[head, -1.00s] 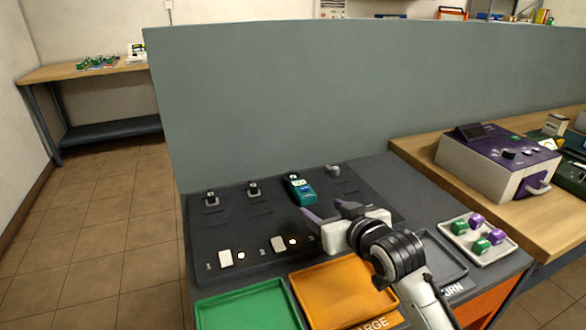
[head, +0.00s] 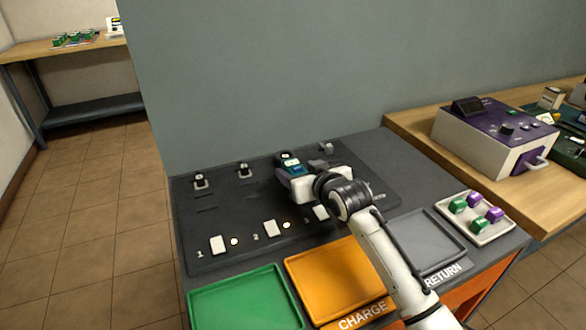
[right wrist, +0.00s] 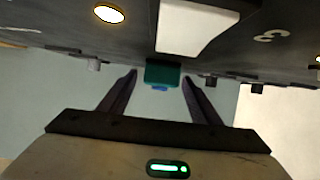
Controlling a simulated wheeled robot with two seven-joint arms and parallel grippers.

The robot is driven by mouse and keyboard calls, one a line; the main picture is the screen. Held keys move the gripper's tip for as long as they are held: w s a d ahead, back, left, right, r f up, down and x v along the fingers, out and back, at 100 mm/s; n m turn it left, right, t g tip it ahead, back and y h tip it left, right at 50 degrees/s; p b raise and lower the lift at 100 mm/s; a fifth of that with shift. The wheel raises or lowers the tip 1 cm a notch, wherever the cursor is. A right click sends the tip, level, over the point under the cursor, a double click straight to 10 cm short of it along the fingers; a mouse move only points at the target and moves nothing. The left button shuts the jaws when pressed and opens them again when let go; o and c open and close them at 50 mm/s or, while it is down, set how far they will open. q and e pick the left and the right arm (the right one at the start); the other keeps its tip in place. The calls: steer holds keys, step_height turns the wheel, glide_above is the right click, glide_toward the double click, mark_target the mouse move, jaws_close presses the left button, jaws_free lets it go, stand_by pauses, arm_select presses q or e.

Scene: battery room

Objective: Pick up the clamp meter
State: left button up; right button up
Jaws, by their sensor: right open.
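The teal clamp meter (head: 291,161) is on the dark panel at the back of the bench, in the head view. Its lower part is partly hidden by my right gripper (head: 302,168). That gripper is open, its fingers pointing at the meter. In the right wrist view the meter's teal end (right wrist: 162,74) shows between the two open fingertips (right wrist: 160,80), with a gap on each side. I cannot tell how deep it lies between them. My left gripper is not in view.
A green tray (head: 245,305), an orange tray (head: 318,270) and a grey tray (head: 425,225) line the bench front. A white tray (head: 505,235) holds several green and purple blocks. Metal posts (head: 199,181) stand on the panel. A grey partition (head: 250,80) rises behind.

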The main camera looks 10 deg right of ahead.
steer(key=shift+w+a+f, duration=0.1)
steer(key=shift+w+f, duration=0.15)
steer(key=shift+w, duration=0.25)
steer(key=c, duration=1.2)
steer(key=shift+r, duration=0.2)
steer(key=shift+c, duration=1.1)
